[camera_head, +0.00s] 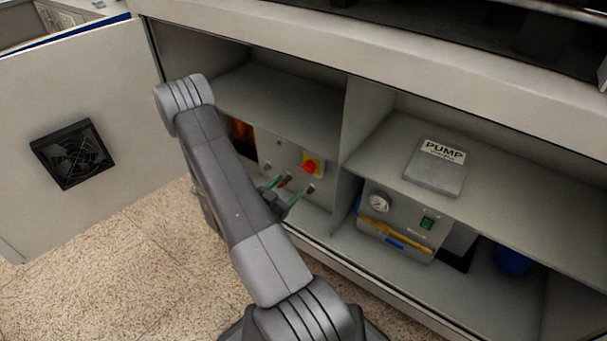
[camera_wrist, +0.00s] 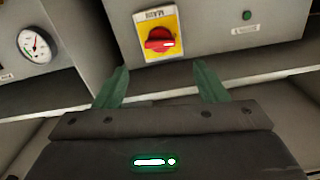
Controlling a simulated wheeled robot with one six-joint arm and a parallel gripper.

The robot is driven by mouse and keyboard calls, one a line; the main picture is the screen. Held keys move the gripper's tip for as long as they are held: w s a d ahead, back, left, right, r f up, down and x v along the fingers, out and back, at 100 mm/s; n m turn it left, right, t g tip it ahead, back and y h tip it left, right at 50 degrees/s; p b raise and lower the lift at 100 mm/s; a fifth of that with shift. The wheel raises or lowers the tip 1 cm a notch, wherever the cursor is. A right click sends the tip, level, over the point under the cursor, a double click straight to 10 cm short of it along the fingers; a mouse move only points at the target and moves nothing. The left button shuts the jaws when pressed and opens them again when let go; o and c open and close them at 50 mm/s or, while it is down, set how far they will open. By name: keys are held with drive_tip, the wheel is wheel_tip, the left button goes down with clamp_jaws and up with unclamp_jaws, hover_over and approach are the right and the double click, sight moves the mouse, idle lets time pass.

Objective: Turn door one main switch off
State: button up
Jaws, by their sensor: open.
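The main switch is a red rotary knob (camera_head: 309,167) on a yellow plate, on the grey control panel inside the left cabinet bay. In the wrist view the knob (camera_wrist: 160,40) shows with its handle lying about crosswise, and the "MAIN" label on the yellow plate (camera_wrist: 155,15) appears upside down. My gripper (camera_head: 287,187) is open, with its green fingers apart and nothing seen between them. In the wrist view my gripper (camera_wrist: 161,80) points toward the panel, with the knob roughly centred beyond the fingertips. The fingers appear apart from the knob.
The cabinet door (camera_head: 75,130) with a black fan stands open at left. A divider (camera_head: 360,140) separates the switch bay from the pump bay. That bay has a pressure gauge (camera_head: 379,202), a green switch (camera_head: 427,223) and a "PUMP" box (camera_head: 436,170). Shelves lie above the panels.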

sight(306, 170)
drive_tip(key=b+x, duration=0.1)
drive_tip(key=x, duration=0.7)
drive_tip(key=shift+w+d+b, duration=0.1)
drive_tip(key=shift+w+b, duration=0.05)
drive_tip(key=shift+b, duration=0.15)
